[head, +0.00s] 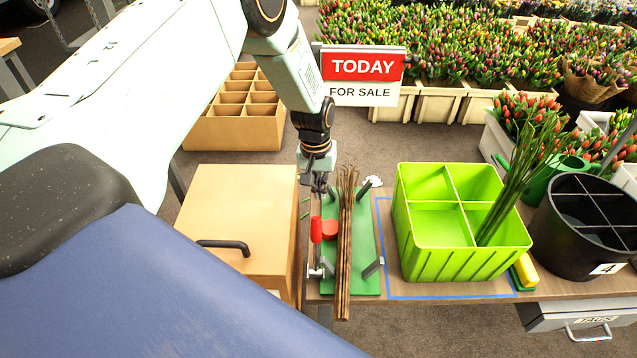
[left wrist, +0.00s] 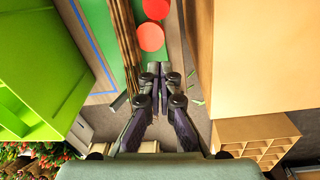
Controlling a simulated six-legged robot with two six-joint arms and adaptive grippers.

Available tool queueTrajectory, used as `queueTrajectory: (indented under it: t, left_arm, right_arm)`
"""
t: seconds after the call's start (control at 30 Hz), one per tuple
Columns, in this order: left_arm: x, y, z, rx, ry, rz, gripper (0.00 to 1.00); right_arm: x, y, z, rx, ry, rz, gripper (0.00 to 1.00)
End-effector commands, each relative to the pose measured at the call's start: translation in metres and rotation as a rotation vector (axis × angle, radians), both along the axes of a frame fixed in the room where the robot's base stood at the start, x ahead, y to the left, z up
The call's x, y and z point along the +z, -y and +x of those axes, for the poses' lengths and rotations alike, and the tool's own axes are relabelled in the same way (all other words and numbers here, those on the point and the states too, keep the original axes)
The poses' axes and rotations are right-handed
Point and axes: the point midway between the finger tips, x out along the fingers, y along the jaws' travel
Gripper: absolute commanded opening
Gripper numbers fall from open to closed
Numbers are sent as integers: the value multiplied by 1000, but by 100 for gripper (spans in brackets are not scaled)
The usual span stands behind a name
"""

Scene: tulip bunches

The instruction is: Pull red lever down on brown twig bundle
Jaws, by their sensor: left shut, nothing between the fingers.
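The red lever (head: 316,230) stands up from a metal clamp base (head: 318,268) at the left edge of a green board (head: 366,262). A red pad (head: 330,229) is beside it, close to the brown twig bundle (head: 346,240), which lies lengthwise on the board. My left gripper (head: 319,188) is shut and empty, pointing down behind the lever and apart from it. In the left wrist view its fingertips (left wrist: 154,70) are together below two red round parts (left wrist: 152,37), with the twigs (left wrist: 124,35) to their left. My right gripper is out of view.
A tan box (head: 240,210) with a black handle stands close left of the board. A green divided crate (head: 455,262) with stems stands to the right inside a blue outline, beside a yellow-green sponge (head: 524,270). A sale sign (head: 362,75) is behind.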

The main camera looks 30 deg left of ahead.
Motion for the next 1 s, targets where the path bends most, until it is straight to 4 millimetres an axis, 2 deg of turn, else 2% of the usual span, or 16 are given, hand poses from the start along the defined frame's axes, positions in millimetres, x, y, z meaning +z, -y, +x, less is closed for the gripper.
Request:
queueTrajectory:
  t: [0.03,0.23,0.37,0.63,1.0]
  left_arm:
    - [-14,0,0,0,-1,1,0]
    - [-52,2,2,0,0,1,0]
    - [-42,6,-9,-1,0,-1,0]
    - [-35,12,-27,0,1,-1,0]
    - [-34,13,-31,1,2,0,0]
  right_arm:
    - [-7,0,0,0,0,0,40]
    - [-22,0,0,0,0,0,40]
    - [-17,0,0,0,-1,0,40]
    - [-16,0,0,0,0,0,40]
    - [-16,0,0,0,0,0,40]
